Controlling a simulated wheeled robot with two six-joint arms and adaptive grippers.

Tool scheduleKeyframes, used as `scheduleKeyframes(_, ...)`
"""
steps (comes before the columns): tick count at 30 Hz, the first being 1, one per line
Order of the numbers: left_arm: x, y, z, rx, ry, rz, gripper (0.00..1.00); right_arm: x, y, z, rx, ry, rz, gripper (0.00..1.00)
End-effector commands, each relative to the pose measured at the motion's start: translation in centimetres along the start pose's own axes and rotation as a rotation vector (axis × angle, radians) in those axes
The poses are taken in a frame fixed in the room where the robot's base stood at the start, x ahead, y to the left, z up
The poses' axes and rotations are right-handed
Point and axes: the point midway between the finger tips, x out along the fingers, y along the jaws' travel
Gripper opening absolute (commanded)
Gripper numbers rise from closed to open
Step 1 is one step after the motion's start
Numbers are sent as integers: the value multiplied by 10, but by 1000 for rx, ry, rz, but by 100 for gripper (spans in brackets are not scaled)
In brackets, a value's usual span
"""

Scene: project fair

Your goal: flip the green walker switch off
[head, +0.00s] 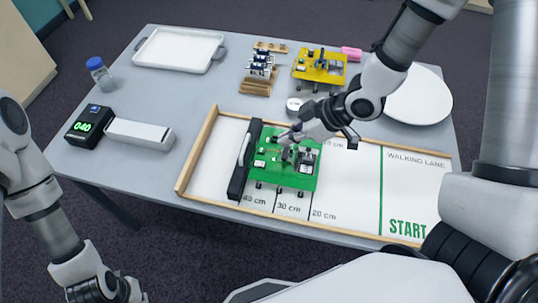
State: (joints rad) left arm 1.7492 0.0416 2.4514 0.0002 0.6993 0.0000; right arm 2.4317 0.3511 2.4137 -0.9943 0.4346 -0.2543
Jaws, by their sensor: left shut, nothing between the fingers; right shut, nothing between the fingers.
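The green walker (283,170) stands in the walking lane near the 30 cm mark, beside a black bar (244,160) at its left. Its switch is too small to make out clearly. My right gripper (285,138) is shut and empty, and its tip is over the back edge of the green walker; whether it touches cannot be told. My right arm hides part of the lane behind the walker. My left gripper (135,296) is shut and empty at the bottom left, low in front of the table and well away from the walker.
A yellow walker (320,67) and a wooden rack (257,85) stand at the back. A white tray (178,50), a bottle (99,73), a timer showing 040 (88,125) and a white box (139,135) are at left. A white plate (418,98) is at right. The wooden lane border (197,150) surrounds the walker.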

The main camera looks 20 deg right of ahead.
Motion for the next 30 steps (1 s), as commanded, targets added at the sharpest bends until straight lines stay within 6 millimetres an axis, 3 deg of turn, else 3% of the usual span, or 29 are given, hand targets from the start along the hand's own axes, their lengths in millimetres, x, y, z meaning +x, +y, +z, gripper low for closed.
scheduleKeyframes(10,0,0,-1,2,3,0,0,12,0,2,2,-6,-1,0)
scheduleKeyframes(23,-10,0,-1,2,3,0,0,100,-1,1,0,-5,-4,0)
scheduleKeyframes(30,-16,0,-1,2,3,0,0,125,-1,25,5,-2,-2,0)
